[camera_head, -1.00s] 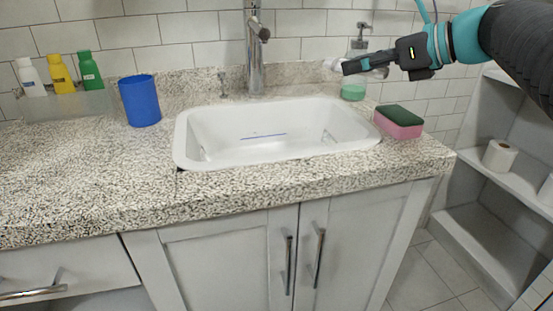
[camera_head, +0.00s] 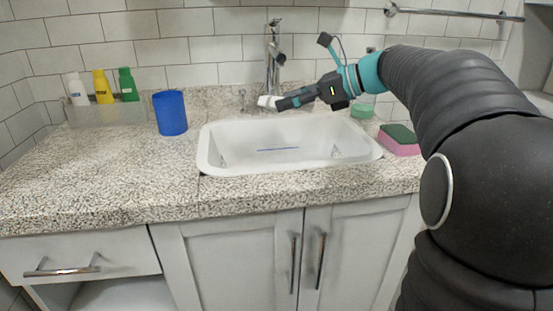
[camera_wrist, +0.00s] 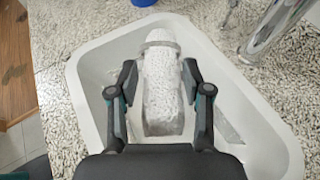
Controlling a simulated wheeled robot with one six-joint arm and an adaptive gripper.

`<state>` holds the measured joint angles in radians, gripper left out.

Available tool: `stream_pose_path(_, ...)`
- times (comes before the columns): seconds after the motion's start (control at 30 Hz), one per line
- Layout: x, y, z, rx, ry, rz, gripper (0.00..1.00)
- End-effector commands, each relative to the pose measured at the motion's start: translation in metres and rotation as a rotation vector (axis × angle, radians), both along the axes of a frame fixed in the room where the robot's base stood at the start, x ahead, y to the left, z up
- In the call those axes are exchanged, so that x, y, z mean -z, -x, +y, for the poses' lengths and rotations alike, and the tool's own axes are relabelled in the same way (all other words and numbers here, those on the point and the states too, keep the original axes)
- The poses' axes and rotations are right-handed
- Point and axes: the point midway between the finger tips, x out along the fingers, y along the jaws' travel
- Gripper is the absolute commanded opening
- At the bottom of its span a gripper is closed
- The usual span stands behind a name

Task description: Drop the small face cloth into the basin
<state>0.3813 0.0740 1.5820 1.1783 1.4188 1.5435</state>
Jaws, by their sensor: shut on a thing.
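The white basin (camera_head: 204,153) is set into the speckled counter, and its rim also shows in the wrist view (camera_wrist: 80,88). My gripper (camera_head: 282,103) reaches in from the right and is above the back part of the basin. It is shut on the small white face cloth (camera_head: 267,101). In the wrist view the cloth (camera_wrist: 162,95) lies between the two fingers of my gripper (camera_wrist: 160,84), with the basin floor below it. The cloth looks bunched and lengthwise there. Part of the basin is hidden behind my gripper and the cloth.
The metal tap (camera_head: 272,60) stands close behind my gripper. A blue cup (camera_head: 170,113) is left of the basin. A pink and green sponge (camera_head: 399,140) and a soap dispenser (camera_head: 362,110) are at the right. Several bottles (camera_head: 103,87) stand at the back left.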

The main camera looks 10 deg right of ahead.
Motion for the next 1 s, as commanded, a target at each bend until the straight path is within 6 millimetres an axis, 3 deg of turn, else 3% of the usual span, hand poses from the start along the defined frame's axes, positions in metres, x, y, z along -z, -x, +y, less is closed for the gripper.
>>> stream_pose_path(0.1, 0.008, -0.009, -0.016, -0.015, -0.005, -0.002, 0.17)
stream_pose_path(0.2, 0.014, -0.011, -0.020, -0.024, -0.006, -0.004, 0.17)
stream_pose_path(0.47, 0.032, -0.011, -0.019, -0.026, -0.006, -0.003, 0.17)
stream_pose_path(0.8, 0.069, -0.011, -0.019, -0.026, -0.005, -0.005, 0.17)
stream_pose_path(1.0, 0.074, -0.011, -0.019, -0.026, -0.006, -0.006, 0.17)
